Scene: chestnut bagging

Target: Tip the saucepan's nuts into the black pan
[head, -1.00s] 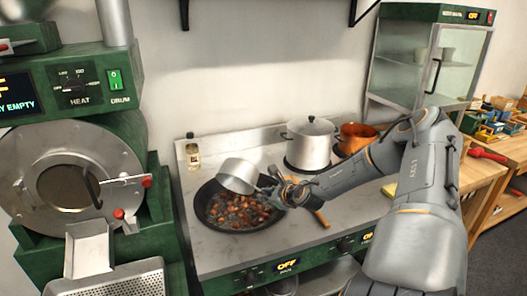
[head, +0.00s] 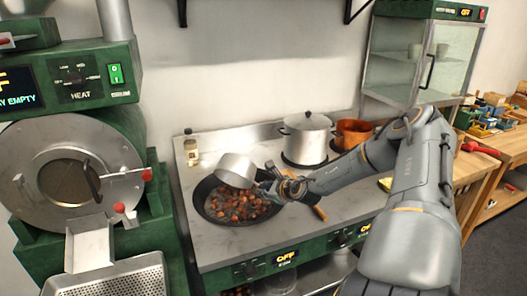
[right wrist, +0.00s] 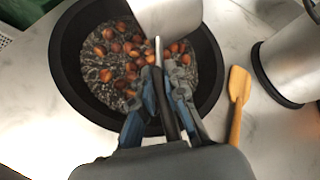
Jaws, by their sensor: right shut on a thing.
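The steel saucepan (head: 236,170) is tilted over the black pan (head: 207,212), its mouth turned down toward the pan. It also shows at the top of the right wrist view (right wrist: 168,15). My right gripper (head: 283,189) is shut on the saucepan's handle, which runs between the fingers in the right wrist view (right wrist: 163,95). Brown nuts (head: 236,206) lie in the black pan on a dark, pebbly layer. The inside of the saucepan is hidden, so I cannot tell whether nuts are in it. My left gripper is not in view.
A lidded steel pot (head: 308,138) and an orange copper pot (head: 354,132) stand at the back of the stove. A wooden spatula (right wrist: 238,90) lies right of the black pan. A small bottle (head: 191,150) stands back left. A green roaster (head: 75,180) is at left.

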